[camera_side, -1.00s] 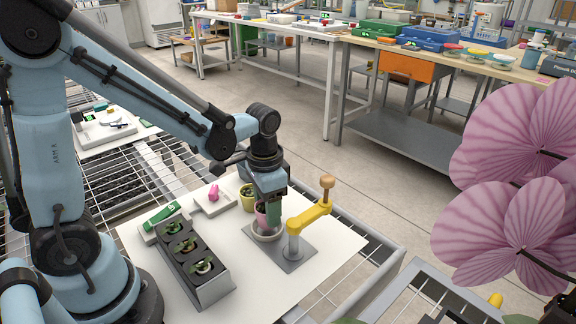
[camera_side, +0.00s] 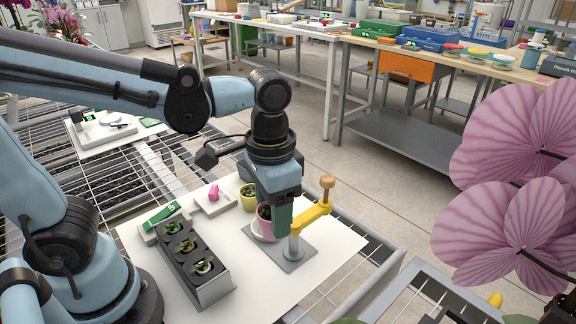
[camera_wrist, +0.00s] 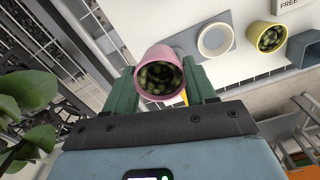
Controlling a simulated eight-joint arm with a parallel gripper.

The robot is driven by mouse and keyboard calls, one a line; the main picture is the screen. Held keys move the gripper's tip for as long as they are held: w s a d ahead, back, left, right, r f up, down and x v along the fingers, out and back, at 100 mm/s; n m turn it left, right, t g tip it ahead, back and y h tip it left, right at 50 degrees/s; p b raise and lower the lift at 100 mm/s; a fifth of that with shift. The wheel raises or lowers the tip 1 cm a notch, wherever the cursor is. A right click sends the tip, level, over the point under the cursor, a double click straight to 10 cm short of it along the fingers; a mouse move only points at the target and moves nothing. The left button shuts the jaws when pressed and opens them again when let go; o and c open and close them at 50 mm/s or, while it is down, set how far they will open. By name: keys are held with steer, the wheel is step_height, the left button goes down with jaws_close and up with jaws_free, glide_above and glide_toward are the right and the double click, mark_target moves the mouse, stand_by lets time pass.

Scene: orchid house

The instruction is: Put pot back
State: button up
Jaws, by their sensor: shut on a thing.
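My gripper (camera_side: 276,222) is shut on a pink pot (camera_side: 263,217), with its green fingers on both sides of the pot in the wrist view. The pot (camera_wrist: 146,88) holds a dark fill with green bits. In the side view the pot is held above the saucer (camera_side: 254,235), which is partly hidden behind the pot and gripper. The saucer sits on a grey plate (camera_side: 290,259) beside a yellow lever (camera_side: 313,216) with a wooden knob.
A yellow pot (camera_side: 248,197) stands just behind my gripper; it also shows in the wrist view (camera_wrist: 256,36). A dark tray (camera_side: 212,289) with several small plants is at left. A pink object lies on a white block (camera_side: 222,206). The white board's front is clear.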

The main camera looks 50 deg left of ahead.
steer(key=shift+w+r, duration=0.2)
steer(key=shift+w, duration=0.05)
steer(key=w+a+f, duration=0.1)
steer(key=w+a, duration=1.4)
steer(key=a, duration=0.3)
steer(key=shift+w+f, duration=0.15)
steer(key=shift+f, duration=2.4)
steer(key=shift+w+f, duration=0.1)
steer(key=shift+f, duration=2.45)
steer(key=shift+f, duration=0.2)
steer(key=o, duration=1.2)
steer(key=shift+c, duration=0.2)
steer(key=shift+r, duration=0.15)
